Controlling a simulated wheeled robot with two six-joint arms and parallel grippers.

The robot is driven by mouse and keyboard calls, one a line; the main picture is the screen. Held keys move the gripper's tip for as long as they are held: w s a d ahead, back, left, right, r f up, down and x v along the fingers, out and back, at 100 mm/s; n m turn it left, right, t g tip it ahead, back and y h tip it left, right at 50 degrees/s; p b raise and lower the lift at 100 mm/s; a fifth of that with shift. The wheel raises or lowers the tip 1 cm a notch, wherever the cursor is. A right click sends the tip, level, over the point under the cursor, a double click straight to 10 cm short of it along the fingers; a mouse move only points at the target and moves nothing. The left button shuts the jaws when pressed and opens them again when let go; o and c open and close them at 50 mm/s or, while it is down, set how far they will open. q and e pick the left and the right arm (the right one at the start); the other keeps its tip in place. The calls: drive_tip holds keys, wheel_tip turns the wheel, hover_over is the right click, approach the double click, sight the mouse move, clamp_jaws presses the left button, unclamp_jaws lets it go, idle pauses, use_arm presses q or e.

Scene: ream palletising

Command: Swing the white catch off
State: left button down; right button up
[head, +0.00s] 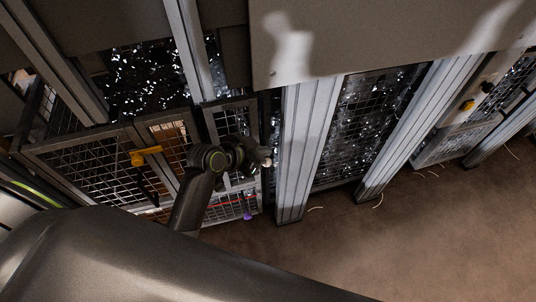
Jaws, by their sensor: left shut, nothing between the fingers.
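My left arm reaches up to the mesh gate, and my left gripper (257,156) is at the gate's right edge, beside the grey upright post. The gripper is shut with nothing seen between its fingers. A small pale piece (267,162) shows right at the fingertips and may be the white catch. It is too small and too covered by the gripper to tell its angle, or whether the gripper touches it. The mesh gate (238,119) stands behind my arm and looks closed. My right gripper is not in view.
A yellow handle (146,156) sits on the mesh panel at left. A red strip (232,203) and a small purple thing (248,216) are low by the gate. Grey posts (303,150) and more mesh line the right. The brown floor (400,235) is mostly clear, with thin pale scraps.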

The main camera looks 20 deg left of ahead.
sight(268, 159)
use_arm(q)
drive_tip(key=x, duration=0.5)
drive_tip(key=shift+f, duration=0.1)
drive_tip(key=shift+s+a+f, duration=0.2)
drive_tip(key=shift+s+a, duration=0.05)
drive_tip(key=shift+s, duration=0.15)
drive_tip(key=shift+s+a+f, duration=0.2)
drive_tip(key=shift+s+a, duration=0.05)
drive_tip(key=shift+s, duration=0.15)
drive_tip(key=shift+s+a+r+p, duration=0.1)
drive_tip(key=shift+s+r+p, duration=0.05)
drive_tip(key=shift+s+p, duration=0.3)
drive_tip(key=s+p, duration=0.1)
drive_tip(key=s+a+p, duration=0.1)
drive_tip(key=shift+s+a, duration=0.3)
drive_tip(key=shift+w, duration=0.2)
